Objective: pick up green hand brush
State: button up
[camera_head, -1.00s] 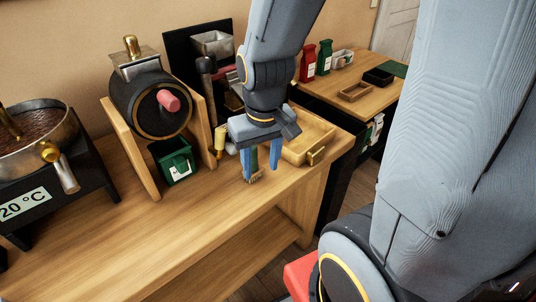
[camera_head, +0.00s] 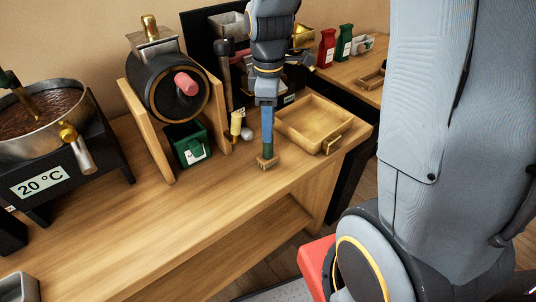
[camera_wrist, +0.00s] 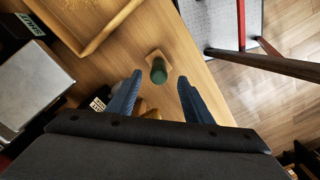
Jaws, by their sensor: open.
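The green hand brush (camera_head: 267,153) stands upright on the wooden bench top, tan bristles down and green handle up. In the wrist view the round end of its handle (camera_wrist: 158,74) faces me, with the tan head behind it. My gripper (camera_head: 267,136) points down above the brush, and its blue fingers line up with the handle. In the wrist view my gripper (camera_wrist: 158,80) is open, with one finger on each side of the handle's line. I cannot tell how far the fingertips reach down along the handle.
A wooden tray (camera_head: 312,125) lies right of the brush. A green bin (camera_head: 189,145) and a roaster drum (camera_head: 172,88) stand left. A small yellow-handled item (camera_head: 237,122) is close behind. The bench's front edge is near; bare wood lies front left.

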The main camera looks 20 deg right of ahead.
aim_at(268, 149)
jog(key=shift+w+a+f+p, duration=0.1)
jog(key=shift+f+p, duration=0.35)
jog(key=shift+f, duration=0.95)
jog(key=shift+w+a+f+p, duration=0.1)
jog(key=shift+f+p, duration=0.35)
jog(key=shift+f, duration=0.95)
grip_shut()
